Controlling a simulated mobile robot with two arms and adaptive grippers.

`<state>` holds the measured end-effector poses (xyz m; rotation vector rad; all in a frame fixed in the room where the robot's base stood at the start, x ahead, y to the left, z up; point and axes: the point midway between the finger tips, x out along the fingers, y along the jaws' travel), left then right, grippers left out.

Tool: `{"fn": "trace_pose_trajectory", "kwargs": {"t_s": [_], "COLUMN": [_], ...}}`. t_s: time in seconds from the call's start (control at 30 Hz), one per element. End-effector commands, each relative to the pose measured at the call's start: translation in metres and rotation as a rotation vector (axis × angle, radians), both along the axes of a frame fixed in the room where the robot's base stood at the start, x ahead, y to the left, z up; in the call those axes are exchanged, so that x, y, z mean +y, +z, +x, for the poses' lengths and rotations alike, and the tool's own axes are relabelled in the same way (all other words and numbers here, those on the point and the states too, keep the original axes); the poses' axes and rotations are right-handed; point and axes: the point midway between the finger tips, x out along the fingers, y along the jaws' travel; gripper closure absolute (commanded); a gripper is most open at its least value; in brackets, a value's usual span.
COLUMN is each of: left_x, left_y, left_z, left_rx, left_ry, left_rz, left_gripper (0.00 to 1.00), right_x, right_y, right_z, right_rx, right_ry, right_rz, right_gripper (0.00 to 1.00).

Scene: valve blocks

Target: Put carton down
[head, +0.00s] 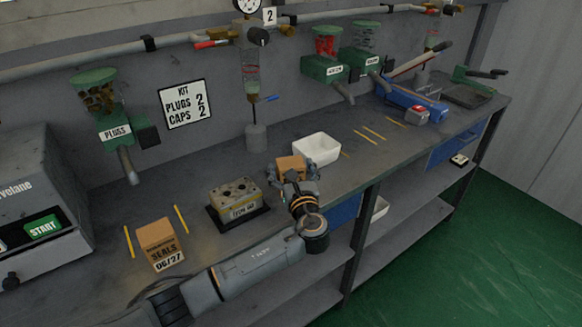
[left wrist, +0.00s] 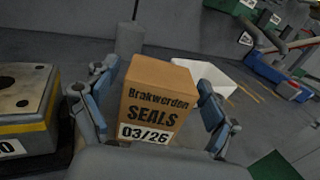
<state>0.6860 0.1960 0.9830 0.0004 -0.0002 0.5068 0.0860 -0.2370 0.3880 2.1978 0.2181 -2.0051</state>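A brown carton (head: 291,168) labelled SEALS stands between the two fingers of my left gripper (head: 293,174), on the bench beside the white bin. In the left wrist view the carton (left wrist: 157,103) faces me with its label reading 03/26. The left gripper (left wrist: 158,100) is open around it, with one finger on each side and narrow gaps visible. The carton's base is partly hidden by the gripper. A second SEALS carton (head: 161,245), dated 06/27, stands on the bench at the near left. My right gripper is not in view.
A valve block (head: 238,200) sits on a dark base left of my gripper. A white bin (head: 317,149) stands close behind the carton. A grey post (head: 256,138) is at the wall. Blue and red tools lie at the right end.

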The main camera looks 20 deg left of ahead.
Motion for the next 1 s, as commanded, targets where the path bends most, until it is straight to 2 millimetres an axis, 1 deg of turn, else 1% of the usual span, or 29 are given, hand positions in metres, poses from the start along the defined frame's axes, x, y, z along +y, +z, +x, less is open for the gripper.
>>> {"fn": "trace_pose_trajectory", "kwargs": {"t_s": [0.37, 0.47, 0.8, 0.9, 1.0], "left_x": [-0.001, -0.008, -0.043, -0.05, -0.056], "left_y": [0.003, 0.001, 0.0, 0.001, 0.002], "left_z": [-0.002, -0.013, -0.076, -0.09, -0.099], "left_rx": [0.0, 0.0, 0.002, 0.002, 0.0], "left_ry": [-0.001, -0.003, -0.003, -0.002, -0.002], "left_rz": [0.0, -0.001, -0.003, -0.003, -0.001], "left_gripper": [0.12, 0.12, 0.12, 0.12, 0.12], "right_x": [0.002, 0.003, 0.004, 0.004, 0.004], "right_y": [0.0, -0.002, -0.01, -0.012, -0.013], "right_z": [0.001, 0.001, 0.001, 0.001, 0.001], "right_rx": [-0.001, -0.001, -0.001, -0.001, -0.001], "right_ry": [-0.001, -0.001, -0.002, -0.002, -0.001], "right_rz": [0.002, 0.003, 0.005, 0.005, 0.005], "right_gripper": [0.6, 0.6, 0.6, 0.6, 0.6]}}
